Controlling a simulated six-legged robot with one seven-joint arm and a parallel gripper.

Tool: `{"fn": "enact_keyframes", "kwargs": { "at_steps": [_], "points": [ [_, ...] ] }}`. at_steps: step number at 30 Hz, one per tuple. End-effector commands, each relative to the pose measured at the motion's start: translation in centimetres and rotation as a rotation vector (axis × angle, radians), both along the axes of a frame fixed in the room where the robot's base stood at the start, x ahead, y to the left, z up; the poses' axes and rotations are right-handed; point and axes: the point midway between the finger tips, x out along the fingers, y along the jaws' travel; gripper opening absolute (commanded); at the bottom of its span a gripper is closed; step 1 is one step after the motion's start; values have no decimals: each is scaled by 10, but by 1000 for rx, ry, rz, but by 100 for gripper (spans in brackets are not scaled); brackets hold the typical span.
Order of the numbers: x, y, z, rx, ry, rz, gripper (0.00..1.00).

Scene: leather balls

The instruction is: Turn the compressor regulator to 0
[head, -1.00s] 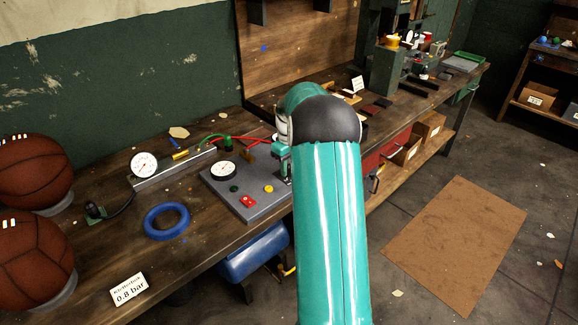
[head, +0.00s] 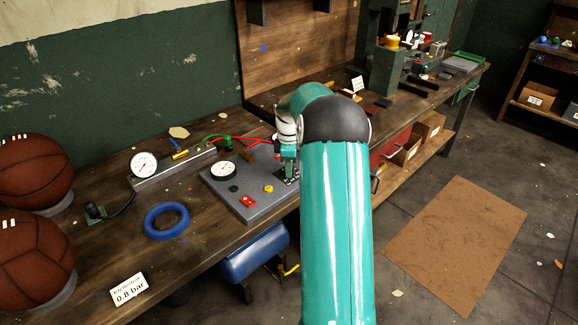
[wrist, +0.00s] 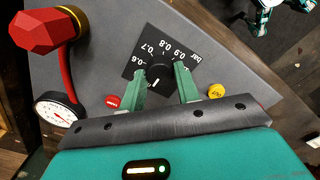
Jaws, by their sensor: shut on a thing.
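The regulator knob (wrist: 160,75) is black with a pale pointer mark. It sits on a black dial plate (wrist: 150,48) with white numbers from about 0.6 to 0.9 and "bar". The dial plate also shows at the right side of the grey panel in the head view (head: 293,178). My gripper (wrist: 161,84) is shut on the knob, with one green finger on each side of it. In the head view my gripper (head: 289,168) is over the panel, and it hides the knob. The mark's exact reading is hard to tell.
The grey panel (head: 217,190) carries a gauge (head: 223,170), a red button (head: 248,202) and a yellow button (head: 268,188). A red hose (wrist: 68,70) lies close left of the fingers. A blue ring (head: 166,221) and two leather balls (head: 32,170) are farther left.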

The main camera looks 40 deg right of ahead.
Motion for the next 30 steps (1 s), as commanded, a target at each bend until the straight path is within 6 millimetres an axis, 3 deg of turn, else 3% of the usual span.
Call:
{"fn": "enact_keyframes", "kwargs": {
  "at_steps": [16,17,20,30],
  "points": [
    [1,0,2,-3,-4,31,9],
    [1,0,2,-3,-4,31,36],
    [1,0,1,-2,-4,30,54],
    [1,0,4,-1,-1,29,54]
  ]
}}
